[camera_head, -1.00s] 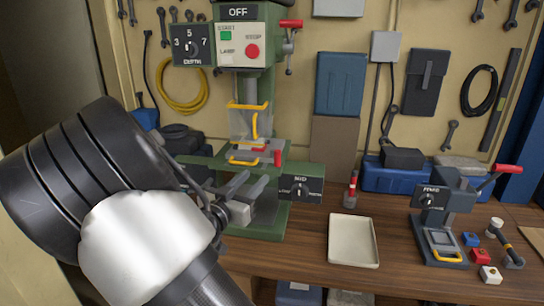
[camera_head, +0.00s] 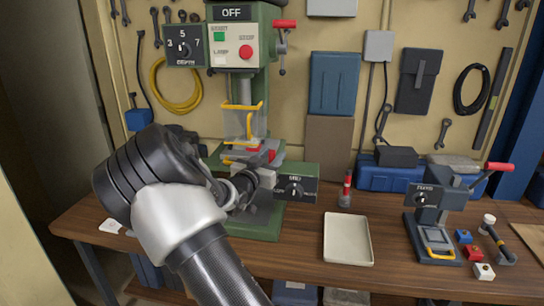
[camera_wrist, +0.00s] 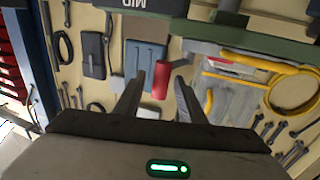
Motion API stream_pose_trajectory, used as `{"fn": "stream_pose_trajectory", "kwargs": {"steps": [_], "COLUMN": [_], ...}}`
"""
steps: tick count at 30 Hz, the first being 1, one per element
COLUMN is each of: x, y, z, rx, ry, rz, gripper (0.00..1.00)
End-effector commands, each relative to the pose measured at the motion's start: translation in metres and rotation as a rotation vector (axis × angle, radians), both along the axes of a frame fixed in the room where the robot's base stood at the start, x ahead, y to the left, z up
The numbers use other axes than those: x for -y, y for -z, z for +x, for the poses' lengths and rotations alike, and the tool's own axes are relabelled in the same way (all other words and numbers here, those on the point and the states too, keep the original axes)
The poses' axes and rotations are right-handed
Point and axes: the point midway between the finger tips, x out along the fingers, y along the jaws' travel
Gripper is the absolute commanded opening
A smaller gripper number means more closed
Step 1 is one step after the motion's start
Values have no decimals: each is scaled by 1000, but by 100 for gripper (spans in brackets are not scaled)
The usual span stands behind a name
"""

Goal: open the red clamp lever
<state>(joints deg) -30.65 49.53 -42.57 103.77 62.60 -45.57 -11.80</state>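The drill press (camera_head: 262,75) stands at the back of the bench with its table at mid height. The red clamp lever (camera_head: 271,155) shows as a small red piece at that table, just beyond my gripper (camera_head: 262,178). In the wrist view the red lever (camera_wrist: 161,80) appears as a short red cylinder between the two fingers of my gripper (camera_wrist: 160,76). The fingers are apart, with visible gaps on both sides of the lever. I cannot tell how deep the lever sits between them. My wrist hides part of the press table in the head view.
A yellow-handled guard (camera_head: 241,120) is close to the lever. The dial box marked MID (camera_head: 294,184) juts out at the press's right. A pale tray (camera_head: 347,239) and a small clamp press (camera_head: 432,225) stand farther right. The bench front is partly clear.

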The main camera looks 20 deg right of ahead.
Motion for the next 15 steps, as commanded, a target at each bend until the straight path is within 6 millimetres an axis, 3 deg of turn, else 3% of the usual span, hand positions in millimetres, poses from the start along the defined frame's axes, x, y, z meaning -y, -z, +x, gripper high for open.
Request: {"fn": "stream_pose_trajectory", "kwargs": {"steps": [7, 13, 15], "x": [1, 0, 0], "y": [0, 0, 0], "z": [1, 1, 1], "rx": [0, 0, 0], "ry": [0, 0, 0], "rz": [0, 0, 0], "gripper": [36, 4, 0]}}
